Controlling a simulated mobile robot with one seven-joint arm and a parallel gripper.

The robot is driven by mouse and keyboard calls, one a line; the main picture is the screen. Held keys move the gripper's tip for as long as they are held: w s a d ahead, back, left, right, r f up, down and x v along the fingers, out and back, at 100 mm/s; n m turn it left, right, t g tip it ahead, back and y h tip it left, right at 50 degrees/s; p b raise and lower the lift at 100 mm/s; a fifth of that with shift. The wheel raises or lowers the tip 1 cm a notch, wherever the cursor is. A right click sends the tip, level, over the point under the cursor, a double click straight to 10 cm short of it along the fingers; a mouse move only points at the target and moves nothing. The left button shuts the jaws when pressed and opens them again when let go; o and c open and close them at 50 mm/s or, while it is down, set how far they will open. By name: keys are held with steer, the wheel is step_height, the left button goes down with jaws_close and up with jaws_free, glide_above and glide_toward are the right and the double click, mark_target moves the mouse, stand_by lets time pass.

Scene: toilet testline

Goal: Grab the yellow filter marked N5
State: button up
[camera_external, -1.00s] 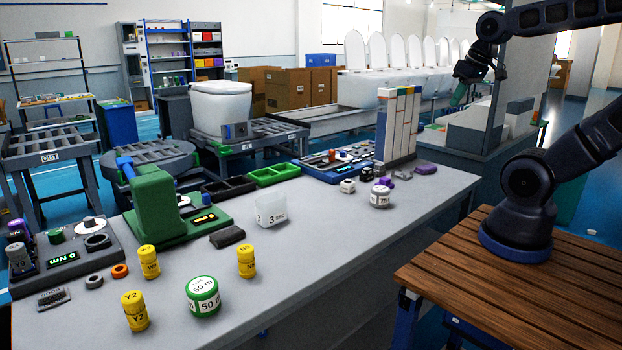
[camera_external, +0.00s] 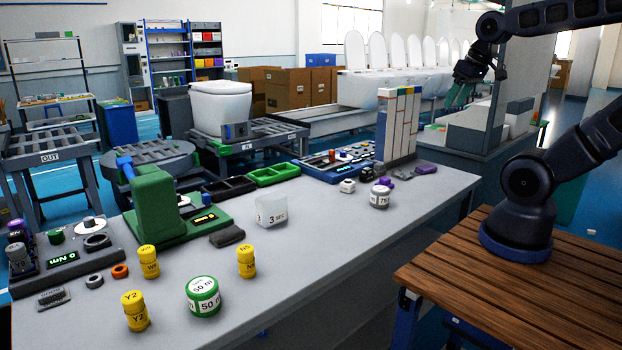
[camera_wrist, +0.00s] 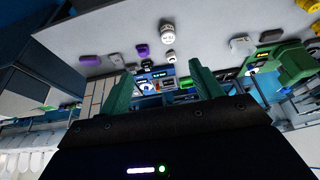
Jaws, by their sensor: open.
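The yellow filter marked N5 (camera_external: 246,262) stands upright on the grey workbench (camera_external: 330,232), right of the yellow W-marked filter (camera_external: 148,262) and behind the green-and-white 50 m roll (camera_external: 203,296). My gripper (camera_external: 459,98) is open and empty, high above the far right of the bench, well away from the N5 filter. Its two green fingers are spread apart in the wrist view (camera_wrist: 163,88). I cannot make out the N5 filter in the wrist view.
A yellow Y2 filter (camera_external: 135,311) stands at the front left. A translucent 3 SEC container (camera_external: 270,210) is behind N5. A green press (camera_external: 157,208) stands further left. The bench right of N5 is clear.

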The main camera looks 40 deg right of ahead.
steer(key=shift+w+a, duration=0.1)
steer(key=w+a+n+g, duration=0.2)
steer(key=w+a+n, duration=0.7)
steer(key=w+a, duration=0.95)
steer(key=n+g, duration=0.3)
steer(key=n, duration=0.8)
glide_above(245, 248)
steer(key=f, duration=2.5)
steer(key=shift+w+d+f, duration=0.15)
steer(key=shift+w+f, duration=0.05)
steer(key=shift+f, duration=0.2)
steer(key=shift+s+a+f+n, duration=0.15)
steer(key=shift+a+f+n, duration=0.2)
steer(key=shift+f, duration=0.15)
steer(key=shift+d+f, duration=0.2)
steer(key=shift+f, duration=5)
steer(key=c, duration=1.1)
